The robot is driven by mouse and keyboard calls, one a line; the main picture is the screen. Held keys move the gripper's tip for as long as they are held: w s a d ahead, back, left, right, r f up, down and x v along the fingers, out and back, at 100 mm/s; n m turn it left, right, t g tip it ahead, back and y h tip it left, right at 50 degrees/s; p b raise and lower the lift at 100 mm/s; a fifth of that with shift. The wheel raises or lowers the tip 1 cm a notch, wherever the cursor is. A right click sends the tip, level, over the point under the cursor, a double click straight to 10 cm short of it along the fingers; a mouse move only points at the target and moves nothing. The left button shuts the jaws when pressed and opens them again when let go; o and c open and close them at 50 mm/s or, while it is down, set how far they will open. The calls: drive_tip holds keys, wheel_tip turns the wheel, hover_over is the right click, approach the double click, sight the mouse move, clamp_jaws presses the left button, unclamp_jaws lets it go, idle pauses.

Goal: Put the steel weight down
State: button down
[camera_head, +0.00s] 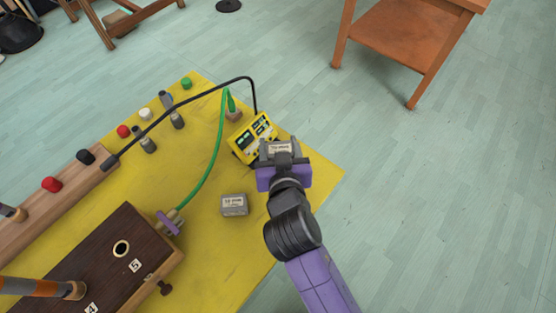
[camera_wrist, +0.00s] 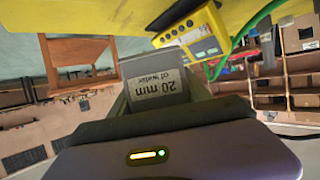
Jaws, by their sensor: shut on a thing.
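My gripper (camera_head: 280,152) is shut on a grey steel weight (camera_head: 279,148) with a pale label. A second grey labelled block (camera_head: 234,205) sits on the table, left of and nearer than my gripper.
The yellow meter (camera_head: 254,138), also in the wrist view (camera_wrist: 190,34), is close beside my gripper. A green cable (camera_head: 213,152) and a black cable (camera_head: 178,107) cross the table. A dark wooden box (camera_head: 100,262) stands lower left. The table's right corner is bare.

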drive_tip(key=shift+f+b, duration=0.3)
drive_tip(key=shift+f, duration=3.35)
drive_tip(key=shift+f, duration=0.2)
drive_tip(key=shift+c, duration=2.4)
unclamp_jaws()
drive_tip(key=shift+r, duration=0.15)
drive_tip(key=v, duration=1.2)
drive_tip(key=shift+b, duration=0.35)
